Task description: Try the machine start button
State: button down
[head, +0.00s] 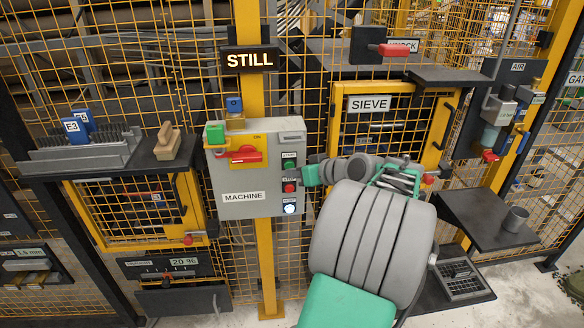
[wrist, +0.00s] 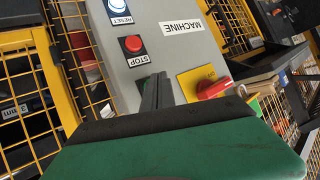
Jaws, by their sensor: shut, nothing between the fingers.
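The grey machine box (head: 230,178) hangs on a yellow post in the head view, with a MACHINE label. Its right side carries a green start button (head: 289,163), a red stop button (head: 290,187) and a lit white reset button (head: 290,208). My gripper (head: 305,174) is shut and empty, just right of the start and stop buttons. In the wrist view the box is upside down; my gripper's fingers (wrist: 156,92) point at the panel beside the STOP label and largely cover the start button. I cannot tell whether they touch it.
A sign (head: 249,59) above the box reads STILL. A red switch handle (head: 246,155) on a yellow plate sits left of the buttons; it also shows close to my fingers in the wrist view (wrist: 214,88). The SIEVE mesh door (head: 390,130) is to the right.

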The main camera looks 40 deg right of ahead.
jog(key=shift+s+a, duration=0.1)
jog(key=shift+s, duration=0.05)
jog(key=s+a, duration=0.1)
jog(key=s, duration=0.1)
jog(key=s+a+b, duration=0.1)
jog(key=s, duration=0.1)
jog(key=shift+a, duration=0.35)
dwell(0.7)
